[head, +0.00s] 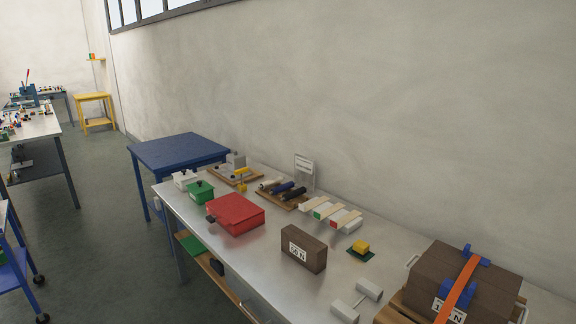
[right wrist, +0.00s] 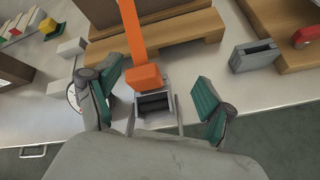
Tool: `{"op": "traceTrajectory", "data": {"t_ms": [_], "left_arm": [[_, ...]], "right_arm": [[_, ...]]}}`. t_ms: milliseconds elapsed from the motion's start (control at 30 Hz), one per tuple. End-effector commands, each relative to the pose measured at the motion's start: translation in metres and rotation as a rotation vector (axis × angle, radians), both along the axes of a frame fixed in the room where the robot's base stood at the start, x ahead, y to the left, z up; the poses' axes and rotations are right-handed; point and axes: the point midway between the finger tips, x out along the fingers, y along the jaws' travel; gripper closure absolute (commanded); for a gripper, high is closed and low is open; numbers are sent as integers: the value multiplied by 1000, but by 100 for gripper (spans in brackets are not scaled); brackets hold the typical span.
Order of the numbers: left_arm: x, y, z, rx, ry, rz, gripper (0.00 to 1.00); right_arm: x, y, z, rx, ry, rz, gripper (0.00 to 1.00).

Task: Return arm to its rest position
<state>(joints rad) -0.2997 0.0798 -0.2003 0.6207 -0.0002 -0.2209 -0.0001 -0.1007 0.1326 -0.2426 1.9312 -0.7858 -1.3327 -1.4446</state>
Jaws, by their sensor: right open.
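My right gripper (right wrist: 155,82) shows only in the right wrist view. Its two teal-padded fingers are spread wide apart, with a grey metal buckle (right wrist: 154,106) and the end of an orange strap (right wrist: 146,77) in the space between them. I see no contact between either finger and the buckle or strap. In the head view the orange strap (head: 460,288) runs over a large brown box (head: 437,262) with blue pieces on it, at the right end of the bench. Neither of my arms shows in the head view, and my left gripper is in neither view.
The grey bench (head: 285,271) along the wall holds a smaller brown block (head: 303,249), a red box (head: 236,213), a green box (head: 200,191) and white-grey blocks (head: 345,311). A blue table (head: 180,150) stands beyond it. In the wrist view a grey slotted block (right wrist: 254,54) lies right of the gripper.

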Motion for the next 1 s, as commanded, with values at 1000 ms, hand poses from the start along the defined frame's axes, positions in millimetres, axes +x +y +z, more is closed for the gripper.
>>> {"op": "traceTrajectory", "data": {"t_ms": [1000], "left_arm": [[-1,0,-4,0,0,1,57]], "right_arm": [[-192,107,-67,1310,-242,-1255,18]]}}
